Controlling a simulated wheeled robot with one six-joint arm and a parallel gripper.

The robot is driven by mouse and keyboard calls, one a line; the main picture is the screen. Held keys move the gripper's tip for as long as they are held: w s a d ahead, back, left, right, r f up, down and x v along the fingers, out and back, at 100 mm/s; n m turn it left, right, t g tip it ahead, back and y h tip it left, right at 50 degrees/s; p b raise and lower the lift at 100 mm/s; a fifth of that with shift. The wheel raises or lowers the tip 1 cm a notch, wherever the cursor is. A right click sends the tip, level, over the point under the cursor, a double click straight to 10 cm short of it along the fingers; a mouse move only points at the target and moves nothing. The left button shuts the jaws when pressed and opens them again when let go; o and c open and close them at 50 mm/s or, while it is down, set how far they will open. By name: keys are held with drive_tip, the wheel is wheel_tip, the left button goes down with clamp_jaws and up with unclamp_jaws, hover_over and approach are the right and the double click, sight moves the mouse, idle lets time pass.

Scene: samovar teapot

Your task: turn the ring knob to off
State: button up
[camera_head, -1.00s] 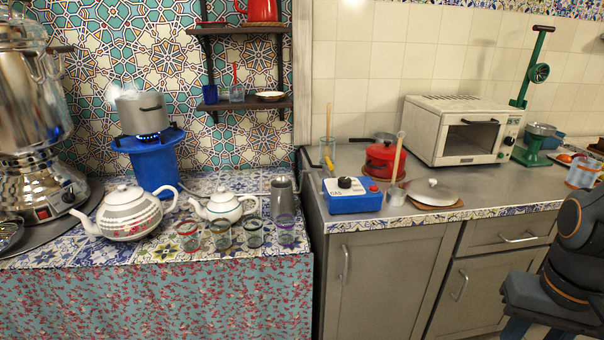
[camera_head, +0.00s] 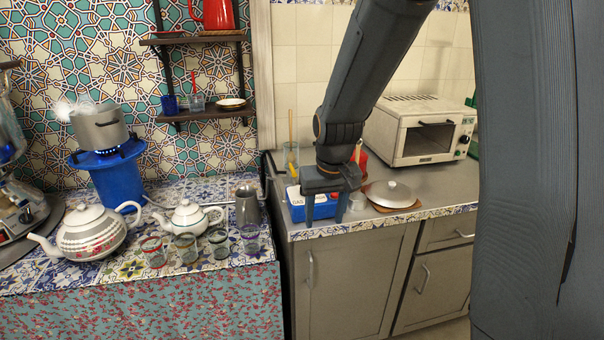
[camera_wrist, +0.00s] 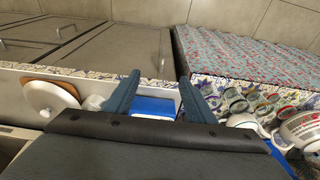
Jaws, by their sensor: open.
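The blue gas box (camera_head: 294,207) stands on the grey counter near its front left corner. My gripper (camera_head: 324,214) is open and points down over the box, its fingers apart with nothing visibly held between them. It hides the black knob and most of the box top in the head view. In the wrist view a blue face of the box (camera_wrist: 154,106) shows between the open fingers (camera_wrist: 158,85), and the knob is not visible. A small blue flame (camera_head: 108,152) burns under the steaming grey pot (camera_head: 98,127) on the blue burner stand (camera_head: 120,180).
A white lid (camera_head: 391,194) on a wooden board lies right of the box. A red pot (camera_head: 362,160) stands behind my gripper. A grey jug (camera_head: 247,206), two teapots and several glasses stand on the tiled table at left. A white toaster oven (camera_head: 421,130) is at back right.

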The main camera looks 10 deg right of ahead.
drive_tip(key=w+r+t+p, duration=0.2)
drive_tip(key=w+r+p, duration=0.3)
drive_tip(key=w, duration=1)
drive_tip(key=shift+p+x, duration=0.7)
drive_tip(key=shift+x, duration=2.9)
drive_tip(key=shift+w+r, duration=0.1)
drive_tip(key=shift+w, duration=0.05)
drive_tip(key=shift+c, duration=0.4)
drive_tip(key=c, duration=0.9)
drive_tip(key=shift+c, duration=0.2)
